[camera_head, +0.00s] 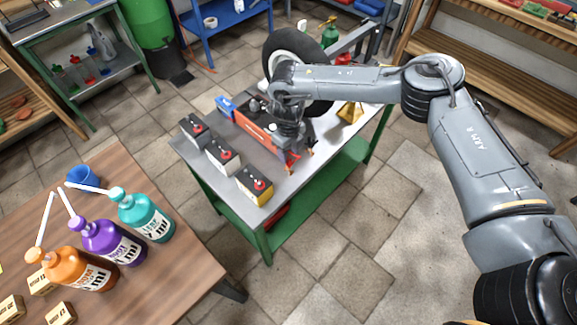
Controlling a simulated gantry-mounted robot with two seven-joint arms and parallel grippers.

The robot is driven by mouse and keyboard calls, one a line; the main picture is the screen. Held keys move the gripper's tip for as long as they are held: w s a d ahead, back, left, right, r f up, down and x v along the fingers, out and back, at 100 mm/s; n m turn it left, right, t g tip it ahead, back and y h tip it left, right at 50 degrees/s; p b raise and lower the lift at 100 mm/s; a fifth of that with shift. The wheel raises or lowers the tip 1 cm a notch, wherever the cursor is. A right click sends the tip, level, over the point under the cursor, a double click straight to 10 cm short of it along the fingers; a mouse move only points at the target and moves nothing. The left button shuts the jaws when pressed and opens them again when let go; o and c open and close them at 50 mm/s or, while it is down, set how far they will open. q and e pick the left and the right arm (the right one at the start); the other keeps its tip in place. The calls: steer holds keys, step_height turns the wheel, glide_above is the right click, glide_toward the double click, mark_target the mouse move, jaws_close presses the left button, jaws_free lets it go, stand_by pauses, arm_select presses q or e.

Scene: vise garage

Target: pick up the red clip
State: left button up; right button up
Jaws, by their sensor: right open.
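I cannot make out the red clip for certain. A long red-orange piece (254,131) with a blue end lies on the grey-topped workbench (190,152), partly behind my right gripper. My right gripper (300,158) points down over the front part of this bench, just right of that piece. It is open, and I see nothing held between its fingers. A small red item (343,59) shows behind my right forearm, too small to identify. My left gripper is not in view.
A wheel (283,48) stands at the back, and a yellow wedge-like object (350,112) is at the right. A wooden table (190,270) holds several bottles.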

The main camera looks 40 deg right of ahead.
mark_target(289, 158)
steer(key=shift+s+a+f, duration=0.1)
steer(key=shift+s+f, duration=0.05)
steer(key=shift+f, duration=2.9)
jaws_close()
